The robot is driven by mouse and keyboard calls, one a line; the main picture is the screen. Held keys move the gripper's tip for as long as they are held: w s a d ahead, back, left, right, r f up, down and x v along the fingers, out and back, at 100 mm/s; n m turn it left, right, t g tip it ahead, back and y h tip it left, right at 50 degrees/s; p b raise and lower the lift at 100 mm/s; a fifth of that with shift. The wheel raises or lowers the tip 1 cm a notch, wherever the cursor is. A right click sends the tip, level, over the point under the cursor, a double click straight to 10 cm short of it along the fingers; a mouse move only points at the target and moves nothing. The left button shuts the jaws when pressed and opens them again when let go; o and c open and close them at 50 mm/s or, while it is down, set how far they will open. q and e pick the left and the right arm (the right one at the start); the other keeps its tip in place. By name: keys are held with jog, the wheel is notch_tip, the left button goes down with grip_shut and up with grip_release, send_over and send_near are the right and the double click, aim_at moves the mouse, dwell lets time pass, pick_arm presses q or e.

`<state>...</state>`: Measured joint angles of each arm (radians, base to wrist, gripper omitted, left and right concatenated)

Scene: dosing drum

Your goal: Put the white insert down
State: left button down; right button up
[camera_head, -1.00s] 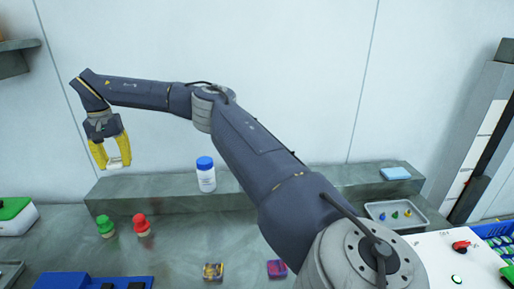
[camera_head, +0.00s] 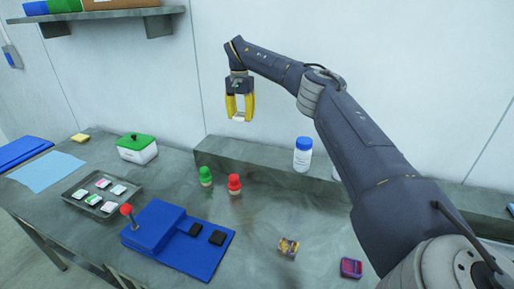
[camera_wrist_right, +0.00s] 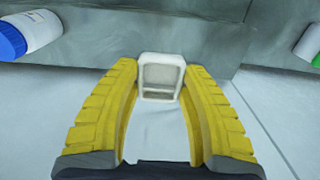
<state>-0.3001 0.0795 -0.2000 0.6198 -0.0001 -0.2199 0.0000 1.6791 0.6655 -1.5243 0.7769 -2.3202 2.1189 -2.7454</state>
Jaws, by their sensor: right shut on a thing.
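My right gripper (camera_head: 239,117) hangs pointing down in the head view, in the air in front of the back wall. It is shut on the white insert (camera_head: 240,120), which sits between its yellow fingertips. In the right wrist view the insert (camera_wrist_right: 160,78) is a small, pale, rounded square frame held at the finger ends. The insert is clear of the bench. My left gripper is not in view.
A grey tray (camera_head: 77,213) with several small pieces stands at left. Near it are a blue fixture (camera_head: 170,235), a green-lidded box (camera_head: 137,150), green (camera_head: 205,176) and red (camera_head: 234,184) knobbed pieces and a blue-capped bottle (camera_head: 302,155). Bare bench lies in the middle.

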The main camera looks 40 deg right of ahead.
aim_at(242, 154)
notch_tip(242, 154, down, 16)
jog(key=shift+a+f, duration=0.1)
dwell(0.6)
jog(key=o, duration=1.1)
jog(key=shift+f, duration=0.1)
notch_tip(242, 154, up, 12)
jog(key=shift+r, duration=0.15)
